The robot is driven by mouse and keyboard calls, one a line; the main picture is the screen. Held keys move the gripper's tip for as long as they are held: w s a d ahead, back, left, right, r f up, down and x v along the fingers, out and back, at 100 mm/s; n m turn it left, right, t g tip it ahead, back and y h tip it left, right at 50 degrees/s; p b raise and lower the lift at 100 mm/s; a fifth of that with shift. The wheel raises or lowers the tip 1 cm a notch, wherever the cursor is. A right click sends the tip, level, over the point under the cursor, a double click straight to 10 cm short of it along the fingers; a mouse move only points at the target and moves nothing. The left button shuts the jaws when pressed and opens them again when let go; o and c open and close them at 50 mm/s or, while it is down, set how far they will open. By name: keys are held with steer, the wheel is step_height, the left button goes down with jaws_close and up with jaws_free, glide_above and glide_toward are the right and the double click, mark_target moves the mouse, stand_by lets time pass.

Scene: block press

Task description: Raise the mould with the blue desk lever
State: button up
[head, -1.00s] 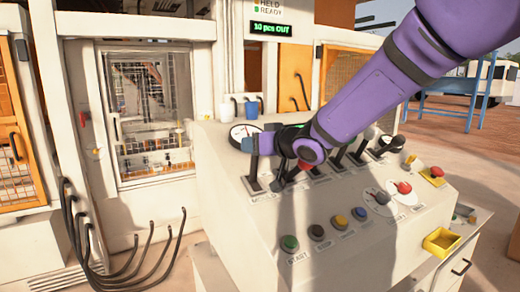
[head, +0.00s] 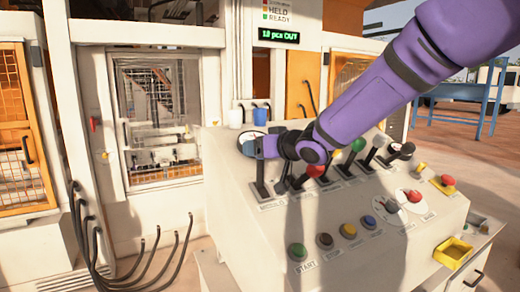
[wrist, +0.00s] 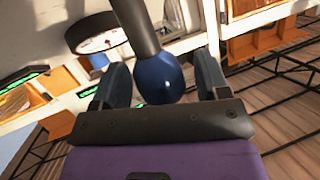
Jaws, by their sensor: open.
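The blue desk lever (head: 261,182) stands at the left end of the lever row on the sloping desk. Its round blue knob (wrist: 158,80) sits between the two fingers of my gripper (head: 252,147) in the wrist view. The fingers are open, one on each side of the knob, with narrow gaps showing. In the head view the gripper hides most of the knob. The mould is behind the press window (head: 158,118); grey and pale parts show there through mesh, and I cannot tell its exact height.
A red-knobbed lever (head: 316,171) and a green-knobbed lever (head: 357,145) stand to the right, close to my arm. Several push buttons (head: 297,251) line the desk front. A gauge (head: 249,142) lies behind the gripper. A yellow tray (head: 452,252) is at the right.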

steer(key=v, duration=1)
steer(key=shift+s+d, duration=0.2)
steer(key=shift+s, duration=0.05)
stand_by(0.8)
